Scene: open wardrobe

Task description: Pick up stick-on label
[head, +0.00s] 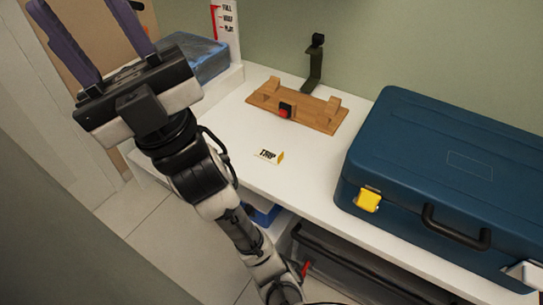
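The stick-on label (268,156) appears to be the small white piece with dark lettering and a yellow end. It lies on the white shelf near its front edge, in the middle of the head view. My gripper (88,22) is raised at the upper left, with its two purple fingers spread apart and nothing between them. It is well away from the label, up and to the left. The fingertips are partly cut off by the top of the picture.
A large blue case (455,150) with a yellow latch fills the shelf's right side. A wooden stand (320,114) with a red-and-black knob sits behind the label, a dark upright holder (314,68) behind that. A blue package (204,55) is at the left. The white shelf (225,135) is clear around the label.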

